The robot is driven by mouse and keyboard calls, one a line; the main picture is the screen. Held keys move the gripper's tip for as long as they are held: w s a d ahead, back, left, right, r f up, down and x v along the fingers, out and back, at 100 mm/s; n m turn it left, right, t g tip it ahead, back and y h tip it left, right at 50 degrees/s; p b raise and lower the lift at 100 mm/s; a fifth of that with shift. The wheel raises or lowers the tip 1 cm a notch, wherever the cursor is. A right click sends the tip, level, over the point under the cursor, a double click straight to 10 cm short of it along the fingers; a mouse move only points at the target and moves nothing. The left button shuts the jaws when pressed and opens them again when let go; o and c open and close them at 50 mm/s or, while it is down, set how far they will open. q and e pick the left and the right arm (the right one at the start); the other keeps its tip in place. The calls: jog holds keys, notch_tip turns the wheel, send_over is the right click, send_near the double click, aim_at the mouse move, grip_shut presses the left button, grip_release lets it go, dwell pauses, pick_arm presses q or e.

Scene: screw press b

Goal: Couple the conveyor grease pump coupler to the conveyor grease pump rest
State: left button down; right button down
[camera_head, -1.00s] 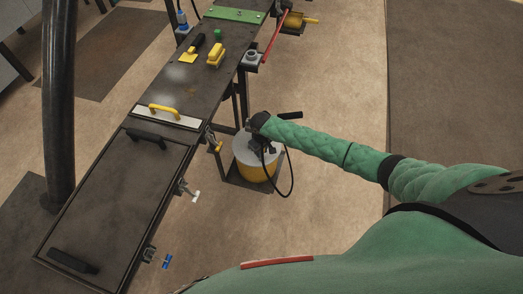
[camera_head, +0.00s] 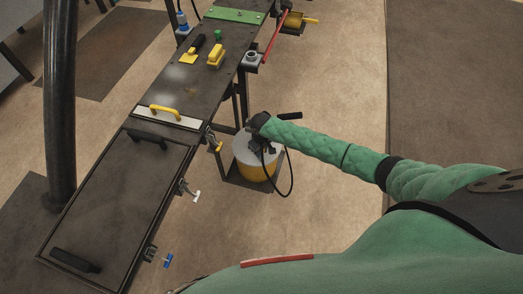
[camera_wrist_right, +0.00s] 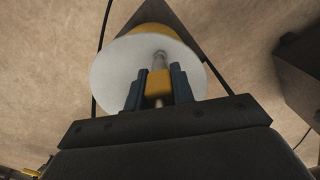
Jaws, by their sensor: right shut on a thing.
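The grease pump is a yellow bucket (camera_head: 252,172) with a white lid (camera_head: 243,149), standing at the right side of the bench. My right arm reaches over it, and the right gripper in the head view is largely hidden by my wrist. In the right wrist view my right gripper (camera_wrist_right: 158,79) is shut on an orange block with a metal stem, which I take as the coupler (camera_wrist_right: 158,91). The stem (camera_wrist_right: 159,60) points toward the white lid (camera_wrist_right: 115,66); I cannot tell if they touch. I cannot make out the rest separately. My left gripper is out of view.
A black hose (camera_head: 291,180) loops beside the bucket. The dark bench (camera_head: 183,85) has a yellow handle (camera_head: 164,111), clamps along its right edge and yellow tools on top. A thick black post (camera_head: 60,100) stands at left. The floor to the right is clear.

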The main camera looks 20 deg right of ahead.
jog(key=shift+f, duration=0.25)
jog(key=shift+f, duration=0.35)
jog(key=shift+f+b, duration=0.3)
jog(key=shift+f, duration=0.05)
jog(key=shift+f, duration=0.35)
jog(key=shift+f, duration=0.1)
jog(key=c, duration=1.1)
grip_release()
